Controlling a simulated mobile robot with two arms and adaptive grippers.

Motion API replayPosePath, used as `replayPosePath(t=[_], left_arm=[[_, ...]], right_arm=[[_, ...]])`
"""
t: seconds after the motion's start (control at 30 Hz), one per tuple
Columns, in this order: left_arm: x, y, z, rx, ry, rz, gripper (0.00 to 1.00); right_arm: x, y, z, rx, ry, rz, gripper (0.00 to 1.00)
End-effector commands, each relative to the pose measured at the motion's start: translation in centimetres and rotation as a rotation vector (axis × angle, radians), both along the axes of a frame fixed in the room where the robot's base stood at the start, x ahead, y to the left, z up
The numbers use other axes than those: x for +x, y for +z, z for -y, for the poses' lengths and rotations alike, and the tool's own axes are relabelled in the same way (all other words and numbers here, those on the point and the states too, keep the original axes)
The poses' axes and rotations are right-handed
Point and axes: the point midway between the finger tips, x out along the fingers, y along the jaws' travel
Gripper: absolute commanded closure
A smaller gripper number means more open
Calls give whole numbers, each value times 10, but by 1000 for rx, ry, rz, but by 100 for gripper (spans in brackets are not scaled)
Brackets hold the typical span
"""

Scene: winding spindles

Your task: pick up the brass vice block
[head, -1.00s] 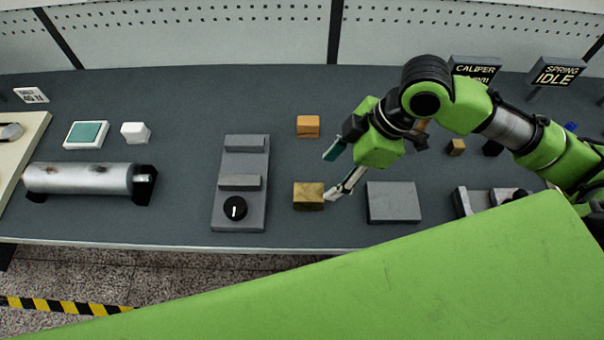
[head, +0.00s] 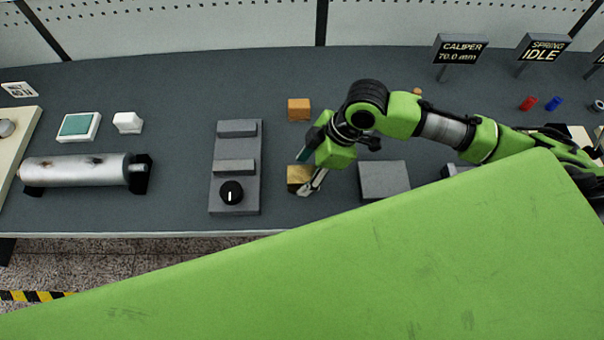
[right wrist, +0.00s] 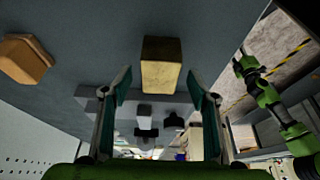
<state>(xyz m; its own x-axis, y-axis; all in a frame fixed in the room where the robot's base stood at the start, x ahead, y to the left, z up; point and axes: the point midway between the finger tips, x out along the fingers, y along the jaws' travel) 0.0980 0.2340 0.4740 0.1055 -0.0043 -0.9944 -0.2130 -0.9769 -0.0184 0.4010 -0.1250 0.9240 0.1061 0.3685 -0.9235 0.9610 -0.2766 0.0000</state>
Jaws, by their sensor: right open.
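The brass vice block (head: 294,178) is a small yellowish block on the dark bench top, just right of the grey vice (head: 235,150) with a black knob. My right gripper (head: 306,173) is open and down at the block, partly covering it. In the right wrist view the brass block (right wrist: 161,66) lies ahead, roughly centred between the open fingertips (right wrist: 159,88) with gaps on both sides. My left arm appears at the right of the right wrist view, with its gripper (right wrist: 243,64) too small to read; it is not in the head view.
An orange block (head: 299,109) sits behind the brass block. A flat grey block (head: 384,180) lies close to its right. A metal cylinder (head: 78,171) rests on supports at left. A caliper sign (head: 460,50) stands at the back. The bench's front edge is near.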

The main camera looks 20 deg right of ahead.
Motion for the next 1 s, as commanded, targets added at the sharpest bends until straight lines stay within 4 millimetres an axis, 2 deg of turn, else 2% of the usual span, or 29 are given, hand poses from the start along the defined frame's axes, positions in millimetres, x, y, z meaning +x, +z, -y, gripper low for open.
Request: replayPosePath(t=[0.2,0.4,0.43,0.63,1.0], left_arm=[[-3,6,0,0,-1,-4,60],[-8,4,0,1,-1,-12,60],[-9,4,-1,1,-1,-13,60],[-11,4,-1,2,-1,-16,60],[-11,3,-1,2,-1,-16,60]], right_arm=[[2,-19,-8,0,1,0,46],[2,-21,-8,-1,1,0,46],[2,-21,-8,-1,1,0,48],[2,-21,-8,0,1,1,100],[4,-16,-9,3,1,6,100]])
